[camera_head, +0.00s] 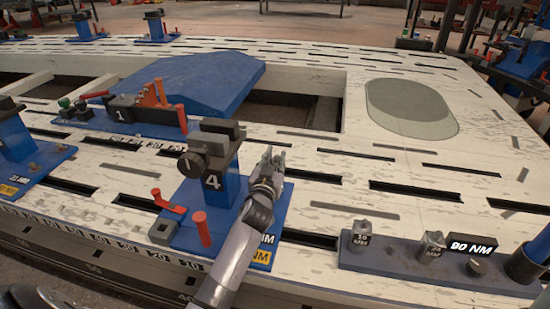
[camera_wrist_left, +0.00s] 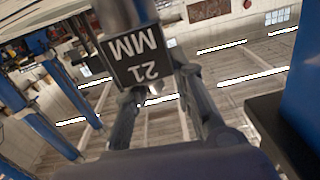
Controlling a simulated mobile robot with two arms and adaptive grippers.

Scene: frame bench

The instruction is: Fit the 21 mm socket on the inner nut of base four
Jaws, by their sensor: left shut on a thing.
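Base four (camera_head: 230,190) is a blue post on a blue plate, marked 4, with a dark clamp head (camera_head: 212,145) on top. My left gripper (camera_head: 270,166) is just right of the post, a little below the head's height. In the left wrist view it is shut on the 21 mm socket (camera_wrist_left: 143,62), a black block marked 21 MM with a grey metal cylinder above it. In the head view the gripper mostly hides the socket. I cannot make out the inner nut, nor any contact between socket and base. My right gripper is out of view.
A grey rack (camera_head: 400,262) at the lower right holds a socket marked 19 MM (camera_head: 360,235), another socket (camera_head: 432,241) and a 90 NM sign (camera_head: 472,247). Base one (camera_head: 125,118) stands behind left. The slotted bench right of the gripper is free.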

